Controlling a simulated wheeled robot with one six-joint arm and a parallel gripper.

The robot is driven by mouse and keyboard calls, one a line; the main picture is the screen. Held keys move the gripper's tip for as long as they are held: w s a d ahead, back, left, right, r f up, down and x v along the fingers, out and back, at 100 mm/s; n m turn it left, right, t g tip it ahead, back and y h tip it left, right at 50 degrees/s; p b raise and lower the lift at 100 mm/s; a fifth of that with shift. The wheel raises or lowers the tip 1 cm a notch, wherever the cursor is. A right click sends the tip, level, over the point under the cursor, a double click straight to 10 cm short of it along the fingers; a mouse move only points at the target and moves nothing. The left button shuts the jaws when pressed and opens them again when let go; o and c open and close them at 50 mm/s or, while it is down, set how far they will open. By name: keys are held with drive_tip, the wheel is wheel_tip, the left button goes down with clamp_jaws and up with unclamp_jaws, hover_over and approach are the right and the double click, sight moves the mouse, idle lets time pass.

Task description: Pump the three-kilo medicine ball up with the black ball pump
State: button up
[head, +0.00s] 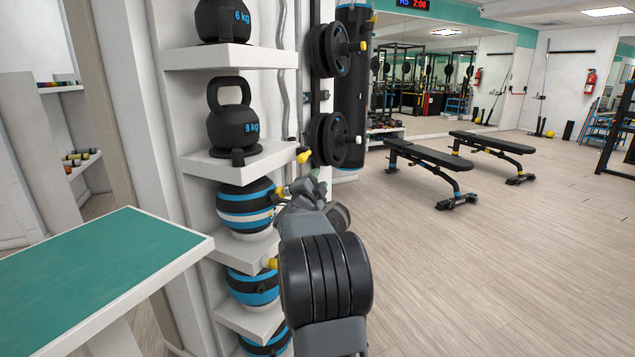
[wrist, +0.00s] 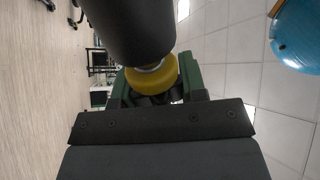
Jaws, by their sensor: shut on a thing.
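The black pump (wrist: 128,28) fills the top middle of the wrist view as a dark cylinder with a yellow collar. My gripper (wrist: 158,82) is shut on it, its green fingers on either side of the collar. In the head view my gripper (head: 308,188) is beside the rack, right of the top medicine ball (head: 245,207), which is striped black, blue and white. Two more balls sit below it, a middle one (head: 252,288) and a bottom one (head: 264,341). No weight mark is readable on them. The pump is largely hidden in the head view, and contact with a ball cannot be told.
Above the balls, shelves carry an 8 kg kettlebell (head: 232,118) and a 6 kg one (head: 222,20). Weight plates (head: 330,140) and a black punching bag (head: 352,70) are right of the rack. A green-topped table (head: 95,262) stands at the left. Open floor lies to the right.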

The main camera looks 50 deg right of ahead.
drive_tip(key=shift+w+a, duration=0.1)
drive_tip(key=shift+w, duration=0.15)
drive_tip(key=shift+s, duration=0.15)
idle(0.5)
drive_tip(key=shift+s+d+r+b, duration=0.15)
drive_tip(key=shift+s+d+b, duration=0.05)
drive_tip(key=shift+s+b, duration=0.15)
drive_tip(key=shift+w+a+f, duration=0.15)
drive_tip(key=shift+w+f, duration=0.05)
drive_tip(key=shift+w, duration=0.3)
idle(1.7)
drive_tip(key=shift+s+b, duration=0.1)
drive_tip(key=shift+b, duration=0.25)
drive_tip(key=shift+s+r, duration=0.2)
drive_tip(key=shift+s, duration=0.2)
drive_tip(key=s+d+r+b, duration=0.2)
drive_tip(key=s+r, duration=0.1)
drive_tip(key=s, duration=0.3)
drive_tip(key=shift+d, duration=0.15)
drive_tip(key=shift+f, duration=0.1)
idle(0.7)
